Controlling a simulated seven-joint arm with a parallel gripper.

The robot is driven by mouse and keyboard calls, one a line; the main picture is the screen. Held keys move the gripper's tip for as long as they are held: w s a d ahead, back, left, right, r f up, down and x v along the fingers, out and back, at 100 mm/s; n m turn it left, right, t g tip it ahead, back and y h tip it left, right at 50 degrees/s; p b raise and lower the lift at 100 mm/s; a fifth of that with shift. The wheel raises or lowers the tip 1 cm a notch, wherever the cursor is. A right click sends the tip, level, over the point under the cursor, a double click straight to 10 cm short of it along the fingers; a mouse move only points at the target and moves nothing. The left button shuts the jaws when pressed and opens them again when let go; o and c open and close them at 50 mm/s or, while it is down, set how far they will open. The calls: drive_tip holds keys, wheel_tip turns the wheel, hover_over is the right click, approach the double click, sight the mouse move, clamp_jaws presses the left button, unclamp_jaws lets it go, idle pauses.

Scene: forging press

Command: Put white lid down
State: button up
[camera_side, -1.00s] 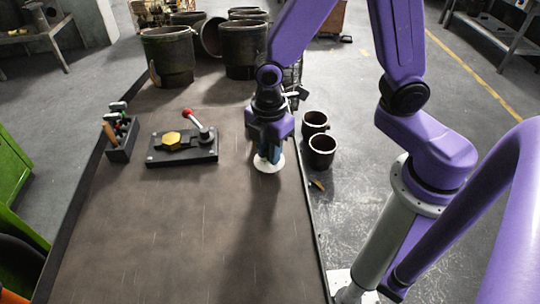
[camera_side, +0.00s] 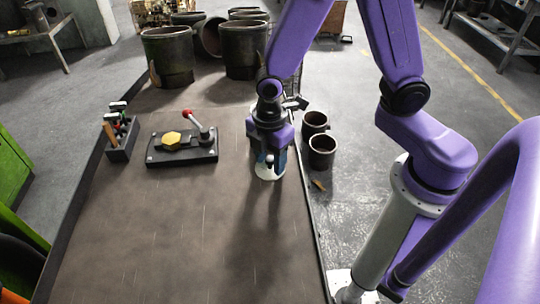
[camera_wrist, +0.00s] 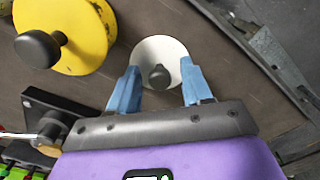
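The white lid (camera_side: 268,177) is a round disc with a dark knob (camera_wrist: 159,76) at its middle. In the side view it is below my gripper (camera_side: 270,163), which hides part of it, near the right edge of the brown table. Whether the lid lies fully flat on the table is hard to tell.
A black fixture (camera_side: 182,155) with a yellow piece (camera_side: 171,138) and red-knobbed lever stands left. A tool box (camera_side: 121,143) is beyond it. Large dark pots (camera_side: 168,58) stand at the back. Two small pots (camera_side: 321,151) stand to the right. The table's front is clear.

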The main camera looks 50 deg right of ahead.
sight(270, 158)
drive_tip(key=shift+r, duration=0.1)
wheel_tip(270, 158, up, 12)
drive_tip(key=s+d+m, duration=0.2)
drive_tip(key=s+d, duration=0.2)
drive_tip(key=s, duration=0.3)
drive_tip(key=s+d+m, duration=0.3)
drive_tip(key=s+d, duration=0.1)
drive_tip(key=s, duration=0.4)
drive_tip(key=shift+d+r, duration=0.25)
